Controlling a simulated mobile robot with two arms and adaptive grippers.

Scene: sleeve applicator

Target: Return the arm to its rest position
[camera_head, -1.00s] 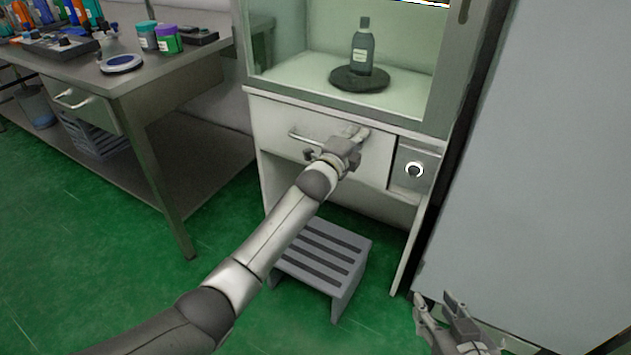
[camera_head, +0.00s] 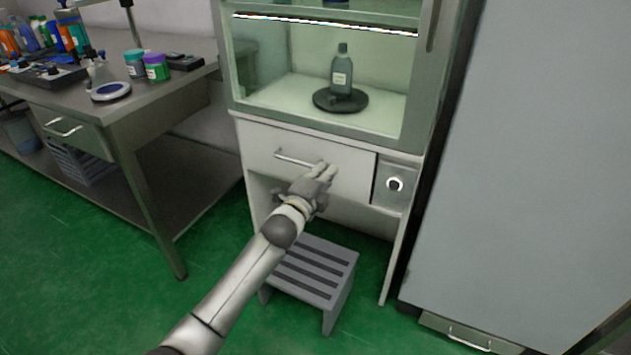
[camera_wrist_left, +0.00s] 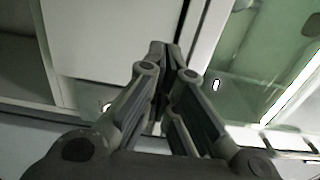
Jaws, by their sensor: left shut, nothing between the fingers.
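My left arm reaches up from the bottom of the head view. Its gripper (camera_head: 326,170) is in front of the white drawer (camera_head: 352,178) of the glass-fronted cabinet, close to the right end of the drawer handle (camera_head: 297,160). I cannot tell whether it touches the drawer. In the left wrist view the gripper's fingertips (camera_wrist_left: 162,50) are together, with nothing between them. My right gripper is not in view.
A bottle (camera_head: 342,75) stands on a dark round plate (camera_head: 325,103) inside the cabinet. A grey step stool (camera_head: 315,268) is on the floor below the drawer. A workbench (camera_head: 150,95) stands left, and a large grey panel (camera_head: 530,170) is at right. Green floor (camera_head: 110,290) is clear at left.

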